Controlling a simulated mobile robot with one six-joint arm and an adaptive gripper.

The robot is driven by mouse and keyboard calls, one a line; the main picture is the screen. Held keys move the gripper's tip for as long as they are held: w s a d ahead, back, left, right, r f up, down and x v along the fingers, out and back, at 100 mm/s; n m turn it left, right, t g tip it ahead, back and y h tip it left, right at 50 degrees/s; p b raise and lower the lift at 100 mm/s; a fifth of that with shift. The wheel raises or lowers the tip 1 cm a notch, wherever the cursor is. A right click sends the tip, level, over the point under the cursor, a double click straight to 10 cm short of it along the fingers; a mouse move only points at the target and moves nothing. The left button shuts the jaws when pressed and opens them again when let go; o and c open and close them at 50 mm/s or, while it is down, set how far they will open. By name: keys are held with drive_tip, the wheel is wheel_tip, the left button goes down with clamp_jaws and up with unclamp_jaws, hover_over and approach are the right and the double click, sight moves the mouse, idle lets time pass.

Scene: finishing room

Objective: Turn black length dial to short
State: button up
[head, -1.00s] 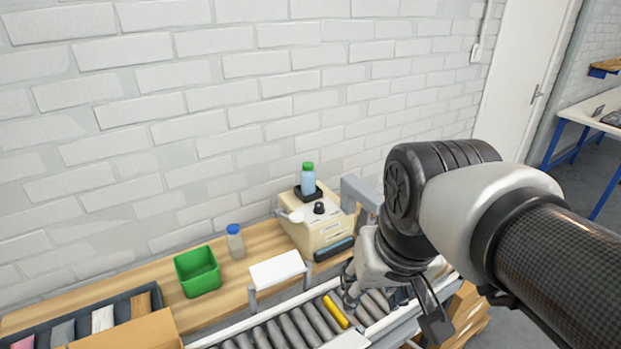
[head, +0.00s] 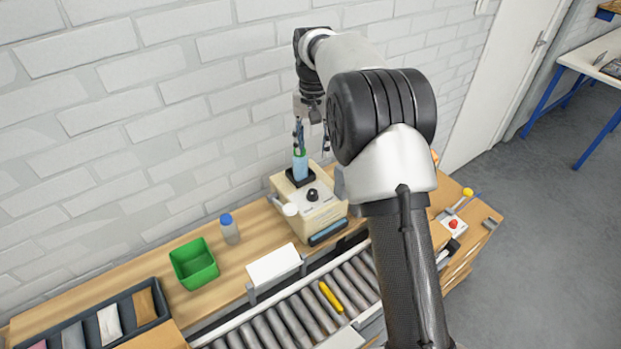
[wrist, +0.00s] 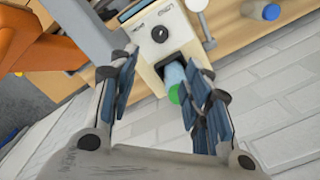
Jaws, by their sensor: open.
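The black dial (head: 312,194) is a small knob on a white plate on top of a beige machine (head: 318,219). It also shows in the wrist view (wrist: 160,34), with a pale mark on it; its setting is too small to read. My gripper (head: 312,142) is open and empty, above and behind the dial, close to the wall. One finger overlaps a blue bottle (head: 300,167) in the head view; I cannot tell if they touch. In the wrist view the bottle (wrist: 175,74) with its green cap (wrist: 174,94) shows between the fingers, and the dial lies beyond the fingertips.
The bottle stands in a black holder on the machine's back. A white lever end (head: 290,209) sticks out at its left. A green bin (head: 194,264) and a blue-capped bottle (head: 229,229) stand left on the bench. A roller conveyor (head: 300,312) runs in front.

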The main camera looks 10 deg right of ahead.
sight(313, 191)
wheel_tip(313, 191, down, 17)
drive_tip(key=b, duration=0.3)
drive_tip(key=shift+b, duration=0.3)
drive_tip(key=shift+c, duration=0.3)
clamp_jaws()
